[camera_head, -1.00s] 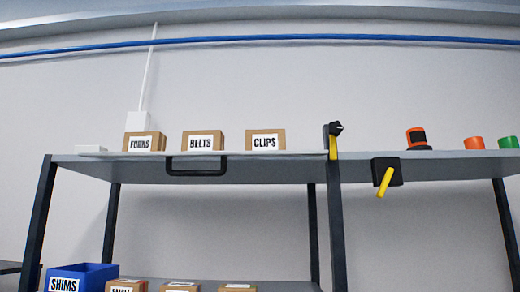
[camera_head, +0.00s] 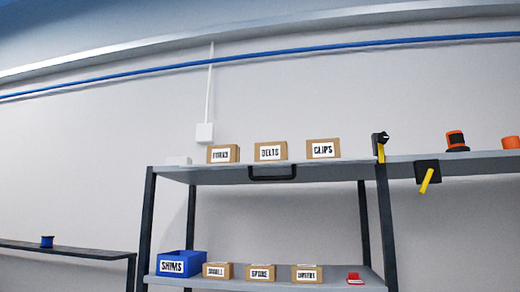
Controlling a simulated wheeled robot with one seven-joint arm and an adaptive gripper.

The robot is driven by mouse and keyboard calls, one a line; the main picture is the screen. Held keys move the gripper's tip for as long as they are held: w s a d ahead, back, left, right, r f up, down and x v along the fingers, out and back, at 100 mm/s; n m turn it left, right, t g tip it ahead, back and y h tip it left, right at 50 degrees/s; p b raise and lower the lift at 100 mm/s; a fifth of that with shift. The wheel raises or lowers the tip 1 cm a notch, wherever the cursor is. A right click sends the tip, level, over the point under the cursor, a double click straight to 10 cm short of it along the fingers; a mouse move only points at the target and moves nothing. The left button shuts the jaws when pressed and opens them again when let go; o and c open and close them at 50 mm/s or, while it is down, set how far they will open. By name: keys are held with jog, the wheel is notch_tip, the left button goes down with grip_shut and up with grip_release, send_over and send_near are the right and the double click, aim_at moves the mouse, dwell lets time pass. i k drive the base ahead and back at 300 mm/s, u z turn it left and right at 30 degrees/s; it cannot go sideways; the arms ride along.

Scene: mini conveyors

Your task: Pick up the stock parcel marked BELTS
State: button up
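The parcel marked BELTS (camera_head: 271,151) is a small brown box with a white label. It stands on the upper shelf (camera_head: 225,176) of the rack, between the parcel marked FORKS (camera_head: 223,154) on its left and the parcel marked CLIPS (camera_head: 323,149) on its right. Clear gaps separate the three. A black handle (camera_head: 272,178) is at the shelf's front edge, below the BELTS parcel. My gripper is not in this view.
The lower shelf holds a blue SHIMS bin (camera_head: 181,263), several labelled brown boxes (camera_head: 262,272) and a red item (camera_head: 355,278). Dark rack legs (camera_head: 147,225) stand at the sides. A black switch with a yellow lever (camera_head: 427,175) is at right. A low shelf (camera_head: 65,250) is at left.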

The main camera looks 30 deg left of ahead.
aim_at(271, 151)
jog(key=k, duration=0.25)
jog(key=u, duration=0.75)
